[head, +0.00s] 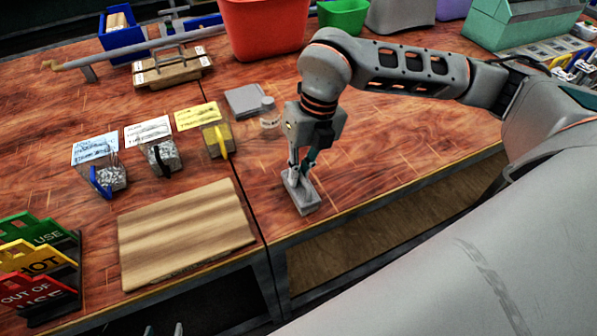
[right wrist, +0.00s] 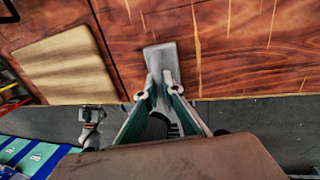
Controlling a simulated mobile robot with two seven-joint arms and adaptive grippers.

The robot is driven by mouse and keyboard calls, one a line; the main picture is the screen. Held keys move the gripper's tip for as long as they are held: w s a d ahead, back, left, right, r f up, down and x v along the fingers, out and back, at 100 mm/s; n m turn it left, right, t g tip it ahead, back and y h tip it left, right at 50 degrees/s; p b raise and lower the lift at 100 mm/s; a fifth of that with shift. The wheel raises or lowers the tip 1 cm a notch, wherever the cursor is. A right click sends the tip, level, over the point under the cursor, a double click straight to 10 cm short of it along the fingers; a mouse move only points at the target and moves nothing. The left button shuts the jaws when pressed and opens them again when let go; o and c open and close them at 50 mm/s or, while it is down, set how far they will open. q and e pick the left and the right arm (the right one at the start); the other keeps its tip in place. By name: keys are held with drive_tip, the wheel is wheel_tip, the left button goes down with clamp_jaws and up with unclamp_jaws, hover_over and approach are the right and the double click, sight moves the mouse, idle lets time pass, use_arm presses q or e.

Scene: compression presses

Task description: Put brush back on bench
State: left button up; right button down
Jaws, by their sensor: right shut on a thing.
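The brush (head: 306,207) is a grey block-like piece at the front edge of the wooden bench (head: 350,150), right of the bench seam. My right gripper (head: 301,176) is shut on it from above. In the right wrist view the brush (right wrist: 160,56) lies flat over the bench top between the fingertips (right wrist: 160,86), with its near end hidden by them. It looks to be on or just above the wood; I cannot tell which. The tips of my left gripper (head: 164,329) show apart at the bottom edge of the head view, below the bench front, with nothing seen between them.
A wooden board (head: 185,232) lies left of the seam. Behind it stand small containers with blue, black and yellow (head: 218,140) handles, and labels. A clear jar (head: 269,113) and grey square plate (head: 243,100) are behind my gripper. Bare bench lies right of the brush.

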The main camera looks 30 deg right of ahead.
drive_tip(key=shift+f, duration=0.1)
drive_tip(key=c, duration=2.2)
unclamp_jaws()
drive_tip(key=shift+r, duration=0.4)
drive_tip(key=shift+p+v, duration=0.45)
drive_tip(key=shift+v, duration=5.35)
drive_tip(key=shift+s, duration=0.1)
